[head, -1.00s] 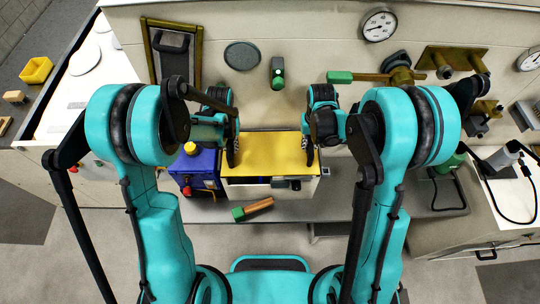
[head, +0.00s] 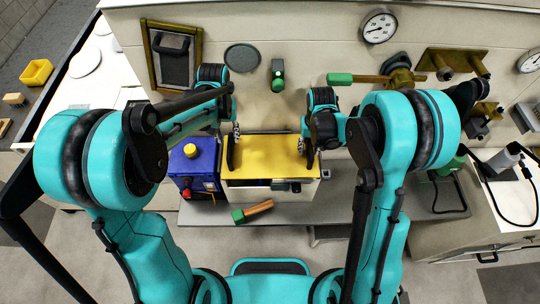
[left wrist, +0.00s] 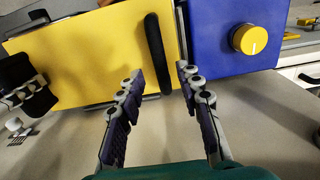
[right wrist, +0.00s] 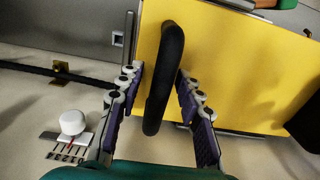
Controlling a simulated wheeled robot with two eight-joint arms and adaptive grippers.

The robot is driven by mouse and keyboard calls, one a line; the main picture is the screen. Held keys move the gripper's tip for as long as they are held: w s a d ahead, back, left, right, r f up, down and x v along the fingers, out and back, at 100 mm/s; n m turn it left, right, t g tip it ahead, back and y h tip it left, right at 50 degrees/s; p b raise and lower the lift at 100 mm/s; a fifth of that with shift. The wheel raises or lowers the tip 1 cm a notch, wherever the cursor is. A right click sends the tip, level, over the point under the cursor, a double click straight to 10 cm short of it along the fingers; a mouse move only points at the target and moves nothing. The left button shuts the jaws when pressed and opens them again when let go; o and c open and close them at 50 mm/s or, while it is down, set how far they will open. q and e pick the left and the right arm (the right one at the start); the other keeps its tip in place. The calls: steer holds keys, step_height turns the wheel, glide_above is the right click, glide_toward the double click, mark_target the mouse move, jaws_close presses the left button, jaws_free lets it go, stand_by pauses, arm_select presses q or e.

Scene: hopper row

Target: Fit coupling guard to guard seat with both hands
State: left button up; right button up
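In the left wrist view the left handle (left wrist: 156,50) lies between the fingers of my open left gripper (left wrist: 159,72). In the right wrist view the right handle (right wrist: 165,80) lies between the fingers of my open right gripper (right wrist: 158,80). Neither gripper is visibly closed on its handle. The head view shows my left gripper (head: 234,138) and right gripper (head: 305,138) at opposite ends. I cannot identify the guard seat with certainty.
A blue box (head: 205,157) with a yellow knob and red button stands close left of the guard. A green-and-wood tool (head: 253,211) lies in front. A green-handled lever (head: 358,78) projects from the back wall. Grey bench (head: 342,195) right of the guard is clear.

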arm_select(q)
step_height(320, 180, up, 2)
steer(key=shift+r, duration=0.55)
arm_select(e)
steer(key=shift+r, duration=0.35)
step_height(320, 180, up, 11)
steer(key=shift+r, duration=0.15)
